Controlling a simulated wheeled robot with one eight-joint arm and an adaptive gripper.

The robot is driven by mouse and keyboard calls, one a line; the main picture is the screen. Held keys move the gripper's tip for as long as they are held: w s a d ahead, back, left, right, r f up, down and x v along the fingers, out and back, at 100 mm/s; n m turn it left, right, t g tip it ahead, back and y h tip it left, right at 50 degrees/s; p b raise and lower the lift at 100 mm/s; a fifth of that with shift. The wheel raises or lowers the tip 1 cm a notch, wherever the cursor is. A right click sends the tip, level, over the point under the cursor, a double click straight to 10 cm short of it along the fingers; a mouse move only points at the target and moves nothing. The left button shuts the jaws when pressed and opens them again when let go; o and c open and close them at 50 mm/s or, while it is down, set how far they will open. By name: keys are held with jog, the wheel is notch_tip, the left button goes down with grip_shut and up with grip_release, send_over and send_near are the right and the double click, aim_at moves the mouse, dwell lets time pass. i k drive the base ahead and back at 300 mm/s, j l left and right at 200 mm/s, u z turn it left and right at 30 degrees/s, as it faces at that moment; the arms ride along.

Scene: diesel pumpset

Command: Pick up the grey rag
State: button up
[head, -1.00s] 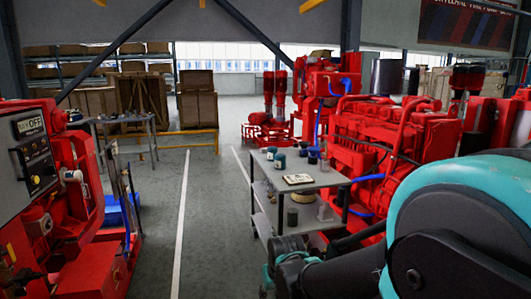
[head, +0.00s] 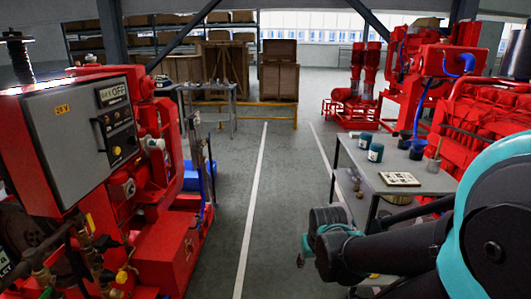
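I cannot make out a grey rag in the head view. My arm, black and teal, fills the lower right and covers part of the grey trolley (head: 370,184). Its folded wrist links show near the trolley's left side. I cannot make out gripper fingers there.
Cans (head: 376,152) and a pale tray (head: 400,179) of small parts stand on the trolley. A red pumpset with a grey control box (head: 75,130) stands close at left. Red engines (head: 480,130) stand at right. The floor aisle (head: 260,190) between is clear.

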aim_at(353, 134)
jog(key=i+j, duration=0.1)
jog(key=i, duration=0.8)
jog(key=i+j+z, duration=0.1)
jog(key=i, duration=0.8)
